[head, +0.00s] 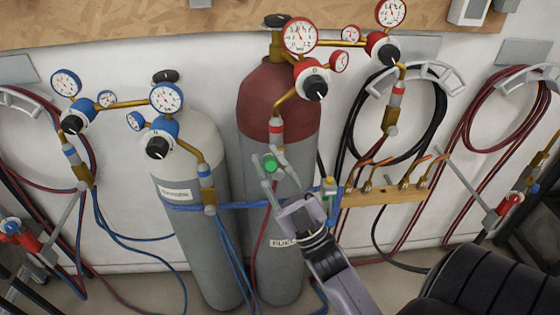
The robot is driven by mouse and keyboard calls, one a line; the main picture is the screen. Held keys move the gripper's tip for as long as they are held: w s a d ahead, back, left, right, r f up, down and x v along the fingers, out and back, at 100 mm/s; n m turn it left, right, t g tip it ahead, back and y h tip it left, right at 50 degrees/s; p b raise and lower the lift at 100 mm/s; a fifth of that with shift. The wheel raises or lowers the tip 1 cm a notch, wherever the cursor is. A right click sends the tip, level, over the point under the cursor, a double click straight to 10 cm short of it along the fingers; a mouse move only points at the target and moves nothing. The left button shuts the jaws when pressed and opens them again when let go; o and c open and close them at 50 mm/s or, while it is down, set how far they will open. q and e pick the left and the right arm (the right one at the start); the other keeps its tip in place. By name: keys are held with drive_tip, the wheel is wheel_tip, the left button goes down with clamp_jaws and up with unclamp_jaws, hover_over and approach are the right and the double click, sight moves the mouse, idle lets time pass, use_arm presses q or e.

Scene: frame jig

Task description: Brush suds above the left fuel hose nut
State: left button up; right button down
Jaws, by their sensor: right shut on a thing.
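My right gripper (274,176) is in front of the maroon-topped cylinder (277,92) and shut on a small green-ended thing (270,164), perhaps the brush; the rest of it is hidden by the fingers. Just above is the left red-marked regulator (312,82), with a brass pipe down to a red fitting (276,126). The hose nut below that fitting is close to my fingers and partly hidden. I cannot tell whether the held thing touches it, and no suds are discernible. My left gripper is not in view.
A grey cylinder (190,240) with blue-marked gauges (166,97) stands left. A second red-marked regulator (383,48) is on the wall at right. A wooden rack (385,195) with brass nozzles sits right of my gripper. Hoses hang around, and a blue strap (240,206) crosses the cylinders.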

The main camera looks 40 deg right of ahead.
drive_tip(key=shift+s, duration=0.1)
drive_tip(key=shift+s+a, duration=0.5)
drive_tip(key=shift+s, duration=0.35)
drive_tip(key=shift+s+a, duration=0.55)
drive_tip(key=shift+s, duration=0.25)
drive_tip(key=shift+s+a, duration=0.5)
drive_tip(key=shift+s, duration=0.35)
drive_tip(key=shift+s, duration=0.1)
drive_tip(key=shift+s+a, duration=0.4)
drive_tip(key=shift+s, duration=0.2)
drive_tip(key=shift+s+a, duration=0.4)
drive_tip(key=shift+s, duration=0.2)
